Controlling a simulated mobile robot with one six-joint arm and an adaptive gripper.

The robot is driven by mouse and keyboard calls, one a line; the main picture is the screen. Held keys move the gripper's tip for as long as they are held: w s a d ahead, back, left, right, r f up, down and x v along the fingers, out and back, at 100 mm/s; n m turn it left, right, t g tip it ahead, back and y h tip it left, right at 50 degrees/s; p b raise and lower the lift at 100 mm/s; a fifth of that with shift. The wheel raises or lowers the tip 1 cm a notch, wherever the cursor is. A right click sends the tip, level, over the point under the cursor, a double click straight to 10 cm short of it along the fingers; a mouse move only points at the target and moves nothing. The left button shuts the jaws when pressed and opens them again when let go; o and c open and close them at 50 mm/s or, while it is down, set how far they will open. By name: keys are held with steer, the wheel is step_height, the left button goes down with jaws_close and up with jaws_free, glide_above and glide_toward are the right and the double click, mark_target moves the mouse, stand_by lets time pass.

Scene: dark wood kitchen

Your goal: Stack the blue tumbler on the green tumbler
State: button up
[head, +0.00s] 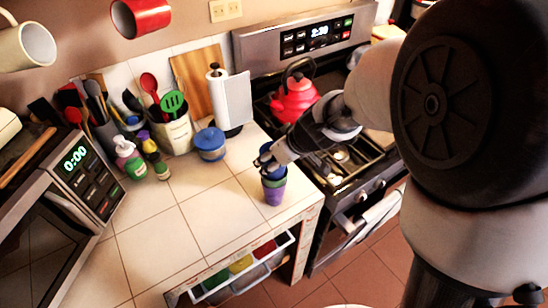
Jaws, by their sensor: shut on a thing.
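My gripper (267,158) is near the right end of the tiled counter, shut on the blue tumbler (273,174). The gripper covers part of the blue tumbler. The green tumbler (273,183) shows as a narrow band directly below the blue one. A purple tumbler (274,195) is under the green one and stands upright on the counter. The blue tumbler is in line with the green one; I cannot tell whether it rests in it or hangs just above.
A red kettle (294,98) is on the stove at right. An open drawer (240,268) is below the counter.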

steer(key=shift+f, duration=0.15)
steer(key=shift+f+b, duration=0.3)
steer(key=shift+b, duration=0.15)
steer(key=shift+f+b, duration=0.3)
steer(key=shift+b, duration=0.15)
steer(key=shift+s, duration=0.1)
steer(key=o, duration=1.1)
steer(key=shift+r, duration=0.15)
